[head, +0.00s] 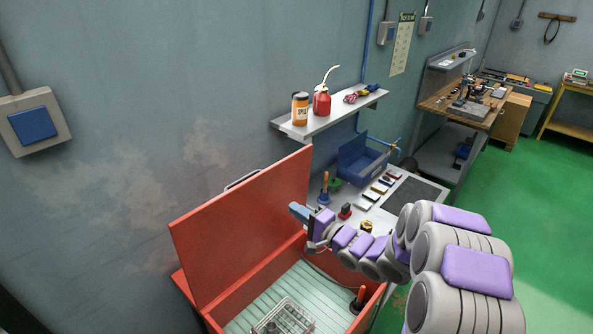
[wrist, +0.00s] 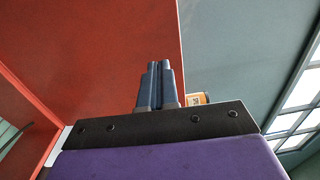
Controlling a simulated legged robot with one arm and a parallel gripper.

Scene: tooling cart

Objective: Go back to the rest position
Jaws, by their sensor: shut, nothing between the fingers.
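My gripper (head: 299,212) is at the end of my arm, which reaches in from the right in the head view. It is raised in front of the open red lid of the tooling cart (head: 240,225). In the wrist view the two dark blue fingers of my gripper (wrist: 159,80) are together, with nothing between them. The red lid (wrist: 90,50) fills the left of that view, behind the fingers. No gap between the fingertips shows.
A workbench with a blue bin (head: 362,160) and small parts stands behind my arm. A shelf (head: 335,115) holds an orange jar (head: 299,108) and a red oil can (head: 321,103). Green floor is clear at right.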

